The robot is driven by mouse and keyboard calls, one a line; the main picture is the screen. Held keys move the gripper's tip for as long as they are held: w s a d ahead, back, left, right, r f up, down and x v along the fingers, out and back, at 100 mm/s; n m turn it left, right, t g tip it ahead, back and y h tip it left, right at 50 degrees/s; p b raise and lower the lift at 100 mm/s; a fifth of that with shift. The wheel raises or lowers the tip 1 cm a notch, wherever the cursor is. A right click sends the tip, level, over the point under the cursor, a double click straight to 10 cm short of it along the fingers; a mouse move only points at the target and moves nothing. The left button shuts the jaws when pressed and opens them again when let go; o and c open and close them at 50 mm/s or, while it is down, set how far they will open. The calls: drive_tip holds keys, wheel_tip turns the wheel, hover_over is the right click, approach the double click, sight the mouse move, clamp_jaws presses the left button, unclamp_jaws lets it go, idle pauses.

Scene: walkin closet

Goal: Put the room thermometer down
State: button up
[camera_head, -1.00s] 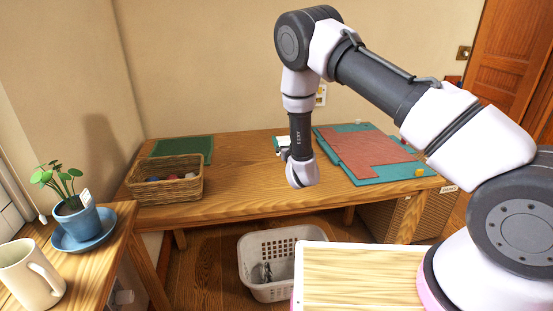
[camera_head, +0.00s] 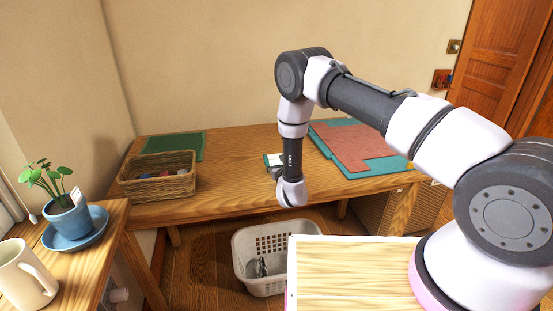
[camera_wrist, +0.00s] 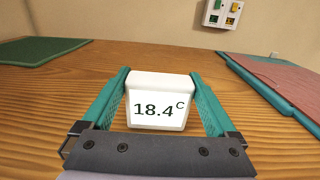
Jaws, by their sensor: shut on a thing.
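The room thermometer (camera_wrist: 159,101) is a small white block with a display reading 18.4 C. In the wrist view it sits between the two teal fingers of my gripper (camera_wrist: 160,95), which are shut on it. It appears upright, with the wooden table (camera_wrist: 60,95) around it; whether its base touches the top I cannot tell. In the head view my gripper (camera_head: 274,162) is low over the middle of the table (camera_head: 225,185), and the thermometer is mostly hidden by my wrist.
A green mat (camera_head: 175,146) and a wicker basket (camera_head: 158,177) with small items are on the table's left. A teal cutting mat with red cloth (camera_head: 355,148) lies to the right. A white laundry basket (camera_head: 262,245) stands on the floor. Bare wood lies between the mats.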

drive_tip(key=shift+f, duration=0.1)
drive_tip(key=o, duration=1)
drive_tip(key=shift+o, duration=0.2)
